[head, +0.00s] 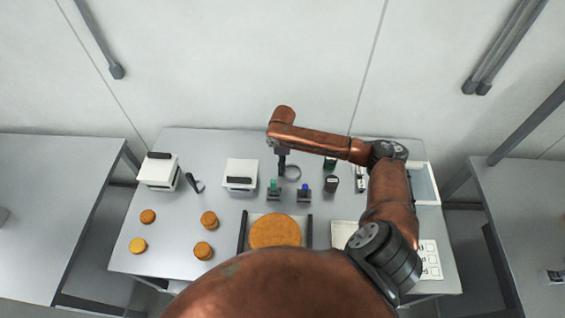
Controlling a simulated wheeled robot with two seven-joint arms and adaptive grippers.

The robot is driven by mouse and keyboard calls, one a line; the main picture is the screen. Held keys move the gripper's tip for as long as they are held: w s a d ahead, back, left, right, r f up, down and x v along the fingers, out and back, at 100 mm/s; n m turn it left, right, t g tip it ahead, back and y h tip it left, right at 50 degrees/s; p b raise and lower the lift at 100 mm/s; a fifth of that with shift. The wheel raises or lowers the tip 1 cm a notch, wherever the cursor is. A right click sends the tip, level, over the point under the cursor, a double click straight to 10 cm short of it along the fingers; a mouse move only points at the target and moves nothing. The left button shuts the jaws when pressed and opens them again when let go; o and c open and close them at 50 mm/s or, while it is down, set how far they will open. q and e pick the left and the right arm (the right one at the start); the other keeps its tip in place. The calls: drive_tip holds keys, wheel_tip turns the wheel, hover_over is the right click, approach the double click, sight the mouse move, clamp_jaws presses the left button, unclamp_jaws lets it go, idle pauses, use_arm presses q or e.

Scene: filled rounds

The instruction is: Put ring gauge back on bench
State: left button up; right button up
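The ring gauge (293,173) is a thin dark grey ring near the back middle of the grey bench (215,275). My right gripper (282,171) points down at the ring's left rim. Its fingers show as one narrow dark bar, and they look shut on that rim. The view from above does not show clearly whether the ring touches the bench. My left gripper is not in view.
Green (274,188) and blue (304,191) fixtures stand just in front of the ring. White boxes (241,174) (158,172) are to the left, dark cylinders (331,184) to the right. Orange rounds (209,220) lie front left; a large round (274,231) lies front middle.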

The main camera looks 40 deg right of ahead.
drive_tip(key=o, duration=1.2)
drive_tip(key=shift+f, duration=0.1)
wheel_tip(320, 180, up, 12)
drive_tip(key=shift+r+b, duration=0.15)
drive_tip(key=shift+b, duration=0.45)
